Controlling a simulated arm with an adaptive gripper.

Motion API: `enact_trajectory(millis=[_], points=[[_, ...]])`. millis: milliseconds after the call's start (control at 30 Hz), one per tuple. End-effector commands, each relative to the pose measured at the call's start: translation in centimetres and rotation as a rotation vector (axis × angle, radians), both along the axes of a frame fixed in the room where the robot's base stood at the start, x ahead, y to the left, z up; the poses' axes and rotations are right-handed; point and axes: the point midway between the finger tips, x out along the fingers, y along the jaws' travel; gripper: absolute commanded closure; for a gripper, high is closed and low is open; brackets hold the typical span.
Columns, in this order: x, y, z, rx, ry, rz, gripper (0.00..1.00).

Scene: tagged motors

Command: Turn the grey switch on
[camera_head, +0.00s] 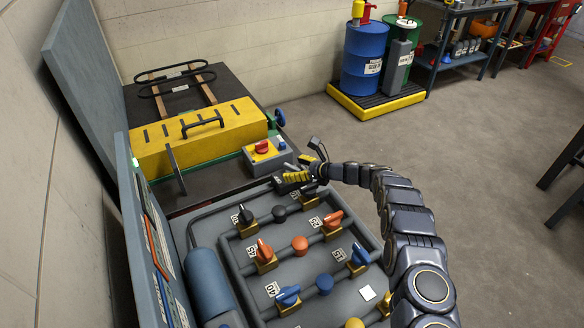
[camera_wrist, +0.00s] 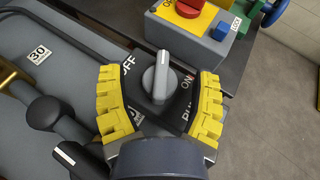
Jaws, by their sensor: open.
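The grey switch (camera_wrist: 158,78) shows in the wrist view as a rotary knob on a dark plate marked OFF at the left and ON at the right. Its white pointer line points up in the picture, between the two marks. My gripper (camera_wrist: 160,90) is open, with one yellow-padded finger to the left and one to the right of the knob. I cannot tell whether either finger touches it. In the head view my gripper (camera_head: 302,176) is at the far edge of the grey panel (camera_head: 320,268) and largely hides the switch.
A box with a red button (camera_head: 264,149) stands just beyond my gripper. Orange (camera_head: 265,251) and blue (camera_head: 288,296) valve handles and several pipes rise from the panel. A yellow cover (camera_head: 200,135) stands behind, left. Open floor lies right of my arm.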

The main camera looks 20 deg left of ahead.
Motion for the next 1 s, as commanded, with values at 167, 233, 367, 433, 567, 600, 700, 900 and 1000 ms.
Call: enact_trajectory(millis=[167, 233, 367, 433, 567, 600, 700, 900, 1000], points=[[-0.6, -2.6, 1.2, 0.000, -0.001, -0.004, 0.37], [-0.9, -3.8, 1.8, -0.001, -0.002, -0.005, 0.37], [-1.5, -6.3, 2.8, -0.002, -0.004, -0.007, 0.37], [-1.9, -7.4, 3.2, -0.001, -0.001, -0.006, 0.37], [-2.4, -8.8, 3.9, -0.001, -0.004, -0.002, 0.37], [-2.4, -9.1, 4.0, -0.001, -0.004, -0.002, 0.37], [-2.6, -9.5, 4.2, -0.001, -0.003, 0.000, 0.37], [-2.7, -9.6, 4.2, -0.002, -0.003, 0.000, 0.37], [-2.7, -9.6, 4.2, -0.002, -0.003, 0.000, 0.24]])
